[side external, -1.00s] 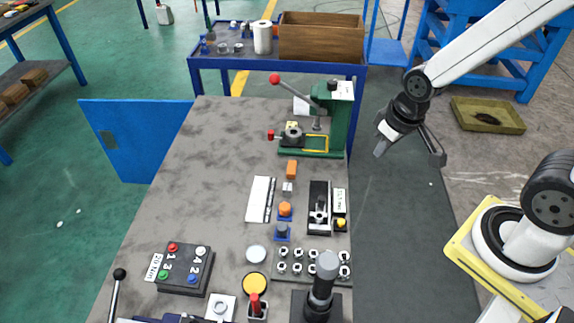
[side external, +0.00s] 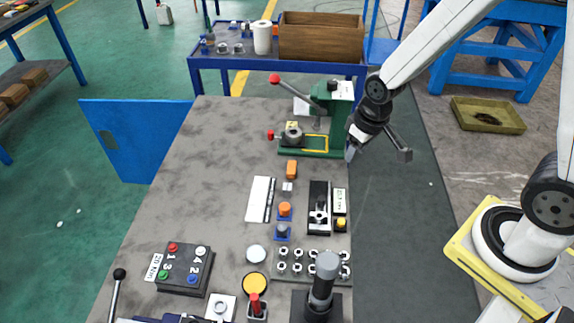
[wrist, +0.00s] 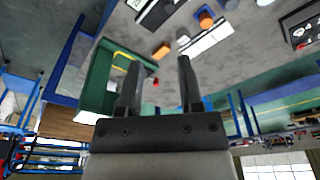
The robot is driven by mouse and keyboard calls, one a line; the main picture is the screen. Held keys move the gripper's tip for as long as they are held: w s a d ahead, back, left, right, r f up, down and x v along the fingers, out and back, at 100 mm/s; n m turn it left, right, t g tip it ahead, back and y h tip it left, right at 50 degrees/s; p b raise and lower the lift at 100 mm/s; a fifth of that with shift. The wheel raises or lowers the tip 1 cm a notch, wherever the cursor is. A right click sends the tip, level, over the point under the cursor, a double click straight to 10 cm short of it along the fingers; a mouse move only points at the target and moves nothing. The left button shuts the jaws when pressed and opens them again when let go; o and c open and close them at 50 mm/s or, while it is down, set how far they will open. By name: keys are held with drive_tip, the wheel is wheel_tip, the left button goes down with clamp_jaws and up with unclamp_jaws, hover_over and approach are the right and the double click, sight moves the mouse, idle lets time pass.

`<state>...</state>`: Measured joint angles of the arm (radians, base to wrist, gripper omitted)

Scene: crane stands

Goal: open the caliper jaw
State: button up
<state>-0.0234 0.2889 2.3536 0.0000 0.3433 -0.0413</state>
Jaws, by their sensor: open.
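A black fixture with a grey metal slider (side external: 320,207) lies on the right side of the grey bench, with a small white label beside it. It looks like the caliper, but its jaw is too small to tell open or shut. It shows partly at the top of the wrist view (wrist: 158,12). My gripper (side external: 379,153) is open and empty, just off the bench's right edge beside the green press, behind and right of the fixture. In the wrist view its two fingers (wrist: 159,80) are apart with nothing between them.
A green press (side external: 338,118) with a red-knobbed lever stands at the bench's back right. An orange block (side external: 292,169), a white plate with a dark strip (side external: 259,199) and a yellow button (side external: 341,223) lie near the fixture. The bench's left middle is clear.

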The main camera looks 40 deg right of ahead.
drive_tip(key=w+f, duration=0.4)
drive_tip(key=f, duration=0.2)
drive_tip(key=n+g, duration=0.1)
drive_tip(key=g, duration=0.1)
hover_over(322, 198)
wheel_tip(322, 198, down, 8)
drive_tip(key=shift+f, duration=0.3)
drive_tip(key=shift+f, duration=0.1)
drive_tip(key=shift+f, duration=3.75)
drive_tip(key=shift+c, duration=0.2)
clamp_jaws()
